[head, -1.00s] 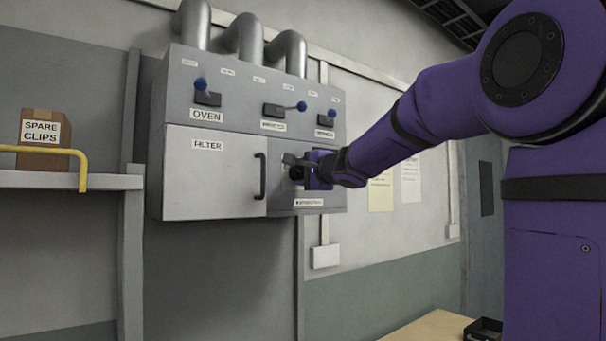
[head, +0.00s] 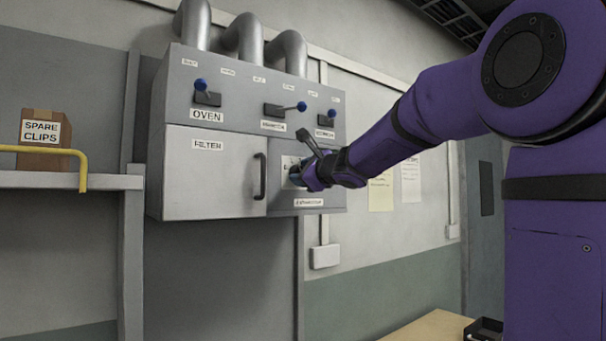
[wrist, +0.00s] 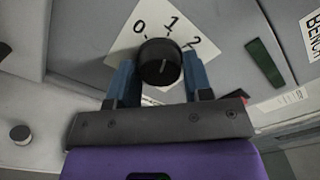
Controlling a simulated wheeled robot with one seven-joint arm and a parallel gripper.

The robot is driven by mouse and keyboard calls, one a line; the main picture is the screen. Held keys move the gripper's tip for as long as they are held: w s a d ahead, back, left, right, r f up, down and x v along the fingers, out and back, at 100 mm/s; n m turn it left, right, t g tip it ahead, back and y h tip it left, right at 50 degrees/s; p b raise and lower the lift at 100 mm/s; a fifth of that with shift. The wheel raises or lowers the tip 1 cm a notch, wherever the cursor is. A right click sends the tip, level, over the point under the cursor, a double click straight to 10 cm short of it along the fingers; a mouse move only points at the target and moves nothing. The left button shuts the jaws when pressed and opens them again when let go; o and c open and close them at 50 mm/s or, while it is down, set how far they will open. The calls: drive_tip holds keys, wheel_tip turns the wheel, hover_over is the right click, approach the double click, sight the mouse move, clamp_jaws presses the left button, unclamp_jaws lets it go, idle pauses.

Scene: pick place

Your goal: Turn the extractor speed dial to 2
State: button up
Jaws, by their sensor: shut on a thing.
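The extractor speed dial (wrist: 160,62) is a round black knob on a white scale plate (wrist: 128,38) marked 0, 1 and 2. A short pale line shows on its face; I cannot tell for sure which number it marks. My gripper (wrist: 160,70) is shut on the dial, with one blue finger on each side of it. In the head view my gripper (head: 298,176) is at the lower right panel of the grey wall cabinet and hides the dial. Part of the scale plate (head: 288,162) shows beside it.
The filter door (head: 210,172) with its dark handle (head: 260,177) is just left of my gripper. Above are the oven lever (head: 207,95) and two more blue-knobbed levers (head: 287,109) (head: 327,122). A spare clips box (head: 45,130) sits on a shelf far left.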

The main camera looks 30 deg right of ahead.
drive_tip(key=shift+f+m, duration=0.1)
drive_tip(key=shift+m, duration=4.7)
drive_tip(key=o, duration=0.9)
drive_tip(key=s, duration=1)
drive_tip(key=shift+s+d, duration=0.2)
drive_tip(key=shift+s, duration=0.2)
